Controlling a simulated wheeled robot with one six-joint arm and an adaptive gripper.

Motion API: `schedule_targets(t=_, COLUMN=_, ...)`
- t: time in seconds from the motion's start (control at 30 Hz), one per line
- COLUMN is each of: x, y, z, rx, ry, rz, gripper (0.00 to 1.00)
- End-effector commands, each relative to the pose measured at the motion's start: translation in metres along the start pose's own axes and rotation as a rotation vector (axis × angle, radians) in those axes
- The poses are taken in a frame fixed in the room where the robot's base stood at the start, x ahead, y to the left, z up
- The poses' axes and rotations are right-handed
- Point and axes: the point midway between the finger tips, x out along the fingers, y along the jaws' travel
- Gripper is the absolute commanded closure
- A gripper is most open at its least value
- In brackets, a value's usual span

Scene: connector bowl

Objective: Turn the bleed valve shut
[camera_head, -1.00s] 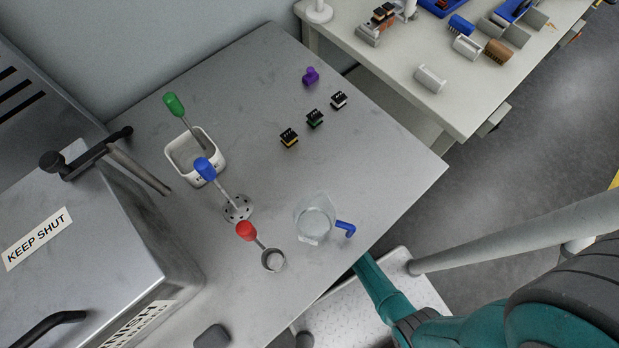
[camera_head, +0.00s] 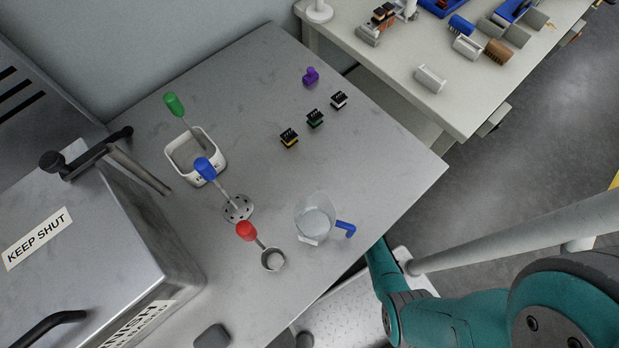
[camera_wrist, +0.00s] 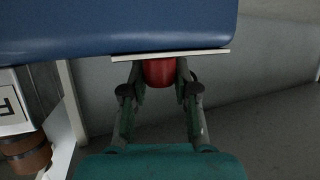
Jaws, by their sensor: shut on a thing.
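In the wrist view a red round knob (camera_wrist: 159,72) sticks out below a pale plate edge under a large blue body (camera_wrist: 110,28). It may be the bleed valve's handle; no label on it shows. My gripper (camera_wrist: 161,80) has one finger on each side of the knob and is shut on it. The knob's top is hidden by the plate edge. In the head view neither the knob nor my gripper shows, only my teal arm at the lower right.
In the wrist view a white box (camera_wrist: 14,102) and a brown barrel-like thing (camera_wrist: 25,155) stand at left. In the head view the metal bench (camera_head: 390,190) holds a clear jug (camera_head: 316,220), colour-handled tools and small connectors. A pale table (camera_head: 400,95) stands behind.

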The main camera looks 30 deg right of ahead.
Motion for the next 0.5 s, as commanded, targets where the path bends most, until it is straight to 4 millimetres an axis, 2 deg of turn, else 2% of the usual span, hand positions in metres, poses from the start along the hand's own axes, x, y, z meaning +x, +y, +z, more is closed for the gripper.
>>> schedule_targets(t=0.2, x=0.0003, y=0.0021, z=-0.0009, rx=-0.060, ry=0.001, rz=-0.143, gripper=1.00)
schedule_targets(t=0.5, x=0.0004, y=0.0006, z=-0.0009, rx=-0.112, ry=0.002, rz=-0.266, gripper=1.00)
